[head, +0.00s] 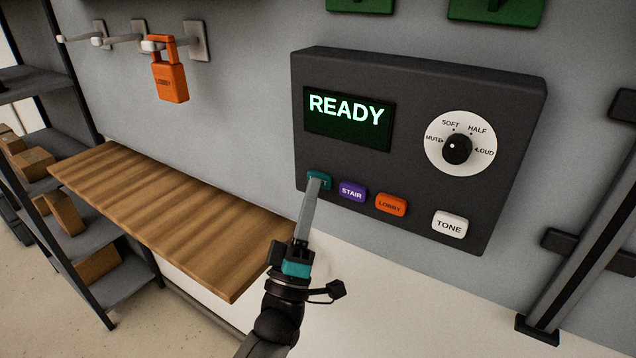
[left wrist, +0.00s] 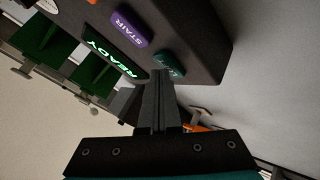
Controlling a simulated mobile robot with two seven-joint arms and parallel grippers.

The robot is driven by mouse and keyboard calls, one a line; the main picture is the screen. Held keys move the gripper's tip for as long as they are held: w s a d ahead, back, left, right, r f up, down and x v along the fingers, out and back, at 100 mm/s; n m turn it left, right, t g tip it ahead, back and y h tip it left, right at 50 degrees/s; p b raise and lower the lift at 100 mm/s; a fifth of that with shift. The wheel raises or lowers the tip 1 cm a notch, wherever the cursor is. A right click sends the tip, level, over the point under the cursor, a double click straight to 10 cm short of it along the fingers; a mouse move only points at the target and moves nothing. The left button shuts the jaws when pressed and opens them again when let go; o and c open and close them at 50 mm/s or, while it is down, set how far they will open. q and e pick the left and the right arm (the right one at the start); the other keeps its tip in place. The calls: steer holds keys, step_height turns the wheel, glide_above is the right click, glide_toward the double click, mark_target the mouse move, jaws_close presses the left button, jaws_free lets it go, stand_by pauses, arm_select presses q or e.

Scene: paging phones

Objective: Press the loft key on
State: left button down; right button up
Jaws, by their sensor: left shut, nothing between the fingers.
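The loft key is the teal key (head: 325,182) at the left end of the key row on the dark panel (head: 420,90). Its label is partly covered by my left gripper (head: 314,179), which is shut and empty. The fingertips point up at the key's left part. I cannot tell whether they touch it or stop just short. The teal key (left wrist: 171,64) also shows just beyond the shut fingers in the left wrist view. The panel's display (head: 347,118) reads READY in green. My right gripper is not in view.
Right of the loft key sit the purple STAIR key (head: 352,191), orange LOBBY key (head: 391,205) and white TONE key (head: 450,224). A dial (head: 457,148) is above them.

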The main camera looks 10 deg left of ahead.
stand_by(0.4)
arm_select(q)
steer(key=shift+s+a, duration=0.15)
steer(key=shift+s, duration=0.3)
steer(key=s+p, duration=0.1)
steer(key=s, duration=0.1)
steer(key=s+a+p, duration=0.2)
steer(key=s, duration=0.1)
steer(key=shift+s, duration=0.3)
stand_by(2.3)
